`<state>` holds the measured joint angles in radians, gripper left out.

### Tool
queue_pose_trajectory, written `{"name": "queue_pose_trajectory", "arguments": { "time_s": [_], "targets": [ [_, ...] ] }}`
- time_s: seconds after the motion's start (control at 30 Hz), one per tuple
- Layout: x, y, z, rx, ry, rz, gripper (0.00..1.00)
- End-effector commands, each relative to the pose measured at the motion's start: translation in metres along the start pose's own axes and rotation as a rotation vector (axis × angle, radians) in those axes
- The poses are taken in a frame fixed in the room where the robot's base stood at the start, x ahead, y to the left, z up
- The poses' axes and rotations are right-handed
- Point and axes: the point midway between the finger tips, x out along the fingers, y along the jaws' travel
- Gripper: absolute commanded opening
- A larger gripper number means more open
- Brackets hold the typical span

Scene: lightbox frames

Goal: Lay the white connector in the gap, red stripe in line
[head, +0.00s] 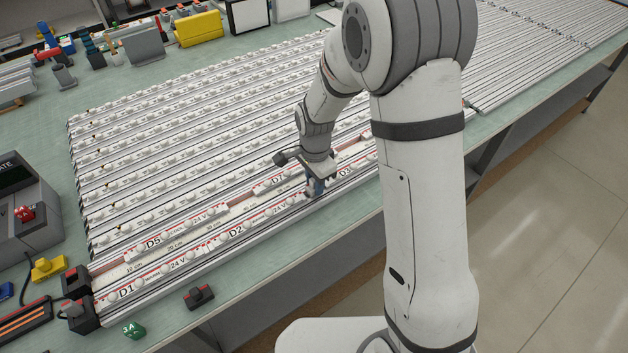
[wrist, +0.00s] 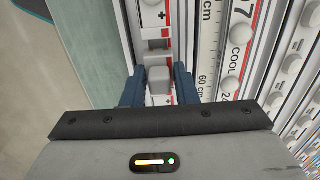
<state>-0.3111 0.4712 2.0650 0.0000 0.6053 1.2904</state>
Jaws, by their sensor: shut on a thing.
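The white connector (wrist: 159,78) is a small pale block between the two blue fingers of my gripper (wrist: 159,74) in the wrist view. My gripper is shut on it. The gap (wrist: 156,57) shows as a short brownish break in the front light strip, just beyond the connector. The strip's red stripe (wrist: 165,14) runs on the far side of the gap. I cannot tell whether the connector touches the channel or hangs just above it. In the head view, my gripper (head: 316,188) is low over the front rows, and the connector is hidden.
Parallel rows of white light strips (head: 190,125) cover the green table (head: 50,120). A printed centimetre scale (wrist: 207,60) runs beside the front strip. A black clip with a red top (head: 199,296) and a green die (head: 134,329) lie near the front edge.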

Motion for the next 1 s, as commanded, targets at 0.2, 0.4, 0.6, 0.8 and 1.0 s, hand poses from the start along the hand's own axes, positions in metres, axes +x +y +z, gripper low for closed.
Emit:
{"name": "queue_pose_trajectory", "arguments": {
  "time_s": [0.2, 0.4, 0.6, 0.8, 1.0],
  "targets": [
    [0.001, 0.000, 0.000, -0.001, 0.000, 0.000, 0.36],
    [0.001, 0.000, 0.001, -0.001, 0.000, 0.000, 0.48],
    [0.000, 0.000, 0.001, -0.001, 0.000, 0.000, 0.48],
    [-0.018, -0.001, 0.001, -0.002, 0.000, -0.001, 0.48],
    [-0.060, -0.002, 0.001, -0.002, 0.002, -0.007, 0.48]
  ]
}}
